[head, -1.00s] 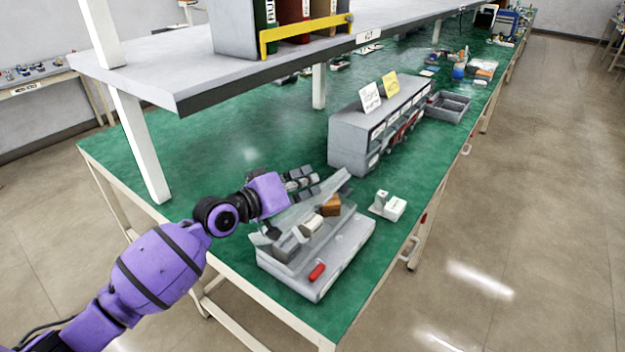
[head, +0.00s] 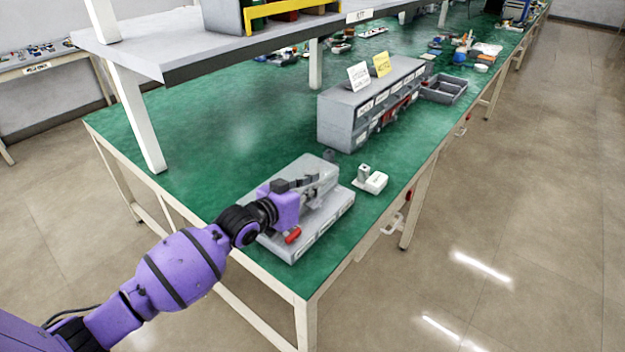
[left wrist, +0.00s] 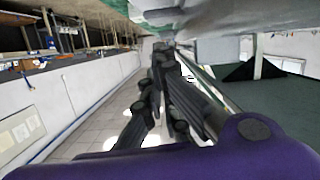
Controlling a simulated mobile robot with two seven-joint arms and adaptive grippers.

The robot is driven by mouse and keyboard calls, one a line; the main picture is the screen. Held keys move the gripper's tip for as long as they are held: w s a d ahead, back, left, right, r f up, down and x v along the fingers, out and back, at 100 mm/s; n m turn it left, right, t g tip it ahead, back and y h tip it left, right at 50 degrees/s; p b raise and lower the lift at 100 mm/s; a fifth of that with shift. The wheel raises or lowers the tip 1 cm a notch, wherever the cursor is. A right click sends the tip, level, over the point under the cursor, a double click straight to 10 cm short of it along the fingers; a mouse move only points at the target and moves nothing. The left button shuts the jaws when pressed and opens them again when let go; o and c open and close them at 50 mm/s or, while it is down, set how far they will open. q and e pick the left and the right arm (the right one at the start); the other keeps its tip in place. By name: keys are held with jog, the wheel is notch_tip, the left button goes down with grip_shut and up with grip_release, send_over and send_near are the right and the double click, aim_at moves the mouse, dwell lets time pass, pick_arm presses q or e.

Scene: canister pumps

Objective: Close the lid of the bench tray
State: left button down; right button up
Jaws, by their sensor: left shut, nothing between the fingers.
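The bench tray (head: 328,222) is a light grey box on the near end of the green bench in the head view. Its grey lid (head: 309,167) lies down over it, and the contents no longer show. I cannot tell whether the lid is fully down, as my arm covers part of it. A red tab (head: 292,236) is at the tray's near front corner. My left gripper (head: 328,182) is shut and empty, on or just above the lid. In the left wrist view its dark fingers (left wrist: 165,75) are together. My right gripper is not in view.
A small white block-like fixture (head: 372,182) stands close right of the tray. A grey drawer unit (head: 345,128) with cards on top stands behind it. A raised shelf (head: 200,52) on white posts overhangs the back left. Green bench (head: 215,135) left of the drawers is clear.

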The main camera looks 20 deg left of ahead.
pick_arm(q)
jog(key=shift+d+f, duration=0.25)
jog(key=shift+f, duration=0.7)
jog(key=shift+s, duration=0.1)
jog(key=shift+s, duration=0.1)
